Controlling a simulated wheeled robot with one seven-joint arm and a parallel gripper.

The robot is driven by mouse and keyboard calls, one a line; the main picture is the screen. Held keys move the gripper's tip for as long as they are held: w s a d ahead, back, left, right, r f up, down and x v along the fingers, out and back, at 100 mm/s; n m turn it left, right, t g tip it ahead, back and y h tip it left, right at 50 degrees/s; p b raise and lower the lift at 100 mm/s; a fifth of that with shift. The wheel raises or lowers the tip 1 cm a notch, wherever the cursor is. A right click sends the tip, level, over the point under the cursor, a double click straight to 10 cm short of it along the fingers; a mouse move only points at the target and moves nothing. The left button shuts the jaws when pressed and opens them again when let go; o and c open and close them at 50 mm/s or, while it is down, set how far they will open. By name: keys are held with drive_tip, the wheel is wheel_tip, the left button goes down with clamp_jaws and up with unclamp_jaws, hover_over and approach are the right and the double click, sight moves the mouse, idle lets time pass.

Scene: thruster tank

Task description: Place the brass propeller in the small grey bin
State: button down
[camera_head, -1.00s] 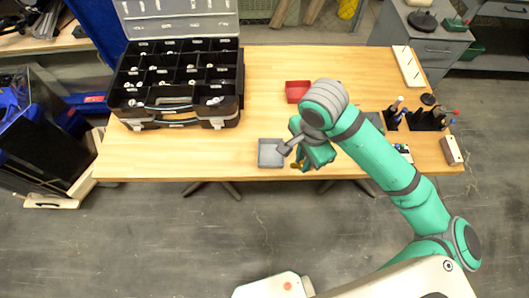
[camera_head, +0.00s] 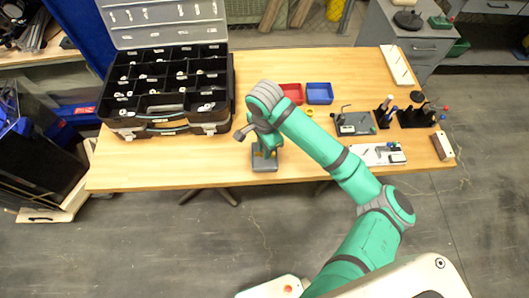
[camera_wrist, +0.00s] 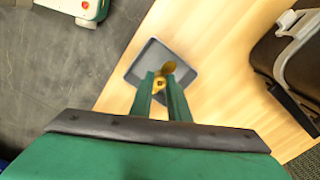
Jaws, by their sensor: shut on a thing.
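The brass propeller (camera_wrist: 161,79) shows in the wrist view between the two green fingertips of my gripper (camera_wrist: 160,90). My gripper is shut on it and holds it over the small grey bin (camera_wrist: 136,68). In the head view my gripper (camera_head: 264,156) is above the grey bin (camera_head: 264,167) near the table's front edge, and my arm and gripper cover part of the bin. I cannot tell how high the propeller is above the bin's floor.
A large open black organizer case (camera_head: 170,92) stands on the left of the table. A red bin (camera_head: 292,93) and a blue bin (camera_head: 319,93) sit behind my gripper. Tools and holders (camera_head: 354,123) stand to the right. The table front between case and grey bin is clear.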

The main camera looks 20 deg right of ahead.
drive_tip(key=shift+f, duration=1.55)
drive_tip(key=shift+f, duration=0.15)
drive_tip(key=c, duration=1.7)
unclamp_jaws()
wheel_tip(320, 180, up, 12)
drive_tip(key=shift+r, duration=0.2)
drive_tip(key=shift+a+f, duration=0.1)
drive_tip(key=shift+f, duration=0.05)
